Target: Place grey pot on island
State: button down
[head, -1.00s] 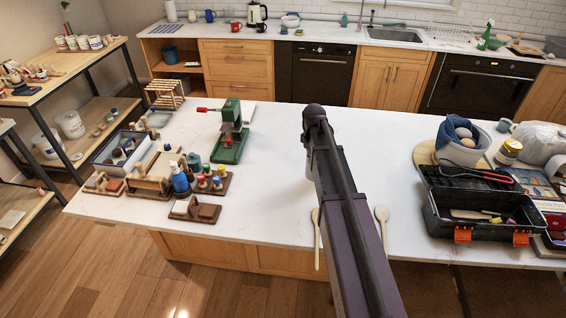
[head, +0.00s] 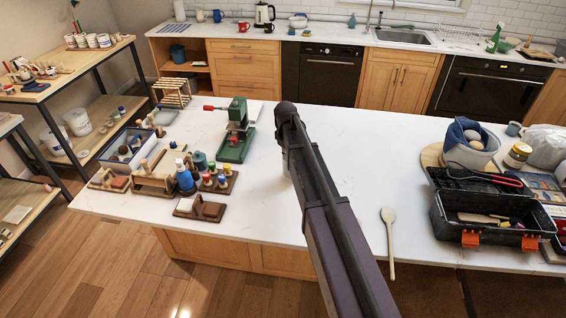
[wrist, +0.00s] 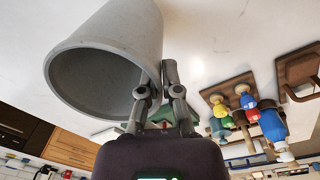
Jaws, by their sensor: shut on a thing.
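The grey pot (wrist: 105,50) fills the upper left of the wrist view, with its open mouth facing the camera. My gripper (wrist: 164,70) is shut on the pot's wall at the rim. In the head view my arm hides the gripper and most of the pot; only a pale sliver shows left of the arm. The island (head: 370,140) is the long white counter beneath the arm. I cannot tell whether the pot touches it.
A green press (head: 237,135) and a rack with coloured bottles (head: 218,182) stand on the island's left. A black toolbox (head: 490,218) and a pot with blue cloth (head: 468,142) stand on the right. A wooden spoon (head: 389,240) lies near the front edge. The island's middle is mostly clear.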

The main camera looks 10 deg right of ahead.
jog(key=f+b, duration=0.2)
jog(key=a+f+b, duration=0.1)
jog(key=shift+w+a+f+b, duration=0.1)
jog(key=shift+w+f+b, duration=0.15)
jog(key=shift+f+b, duration=0.1)
jog(key=shift+f, duration=0.1)
dwell(0.6)
jog(key=c, duration=0.8)
grip_release()
jog(key=shift+r, duration=0.2)
notch_tip(320, 180, up, 12)
jog(key=p, duration=1.2)
jog(key=shift+s+a, duration=0.15)
jog(key=shift+a, duration=0.05)
